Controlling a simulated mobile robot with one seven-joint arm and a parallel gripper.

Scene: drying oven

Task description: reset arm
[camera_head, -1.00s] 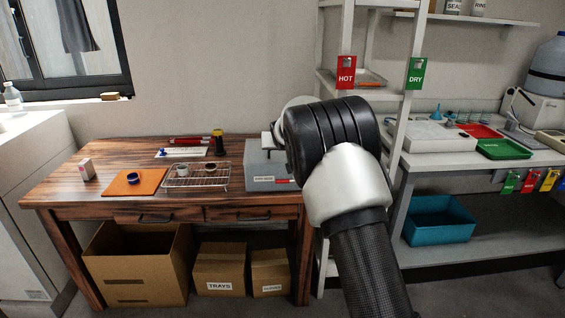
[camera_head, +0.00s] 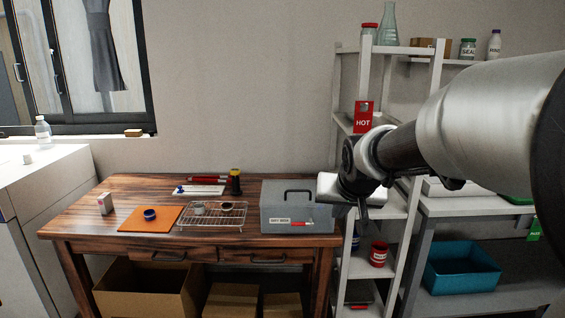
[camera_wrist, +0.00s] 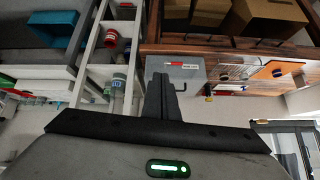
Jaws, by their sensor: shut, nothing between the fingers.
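My arm reaches in from the right edge of the head view, and my gripper (camera_head: 363,214) hangs at its end, in front of the white shelf rack and just right of the grey toolbox (camera_head: 318,221). In the wrist view, which looks upside down, the dark fingers of my gripper (camera_wrist: 161,80) are together with nothing between them. The toolbox (camera_wrist: 180,68) shows beyond the fingers there. I cannot tell the exact gap between gripper and toolbox.
The wooden table (camera_head: 100,232) holds an orange mat (camera_head: 135,222), a wire rack (camera_head: 210,218) with small cups and a small box (camera_head: 105,204). A shelf rack (camera_head: 388,262) with jars stands right. A teal bin (camera_head: 462,270) sits on the low shelf.

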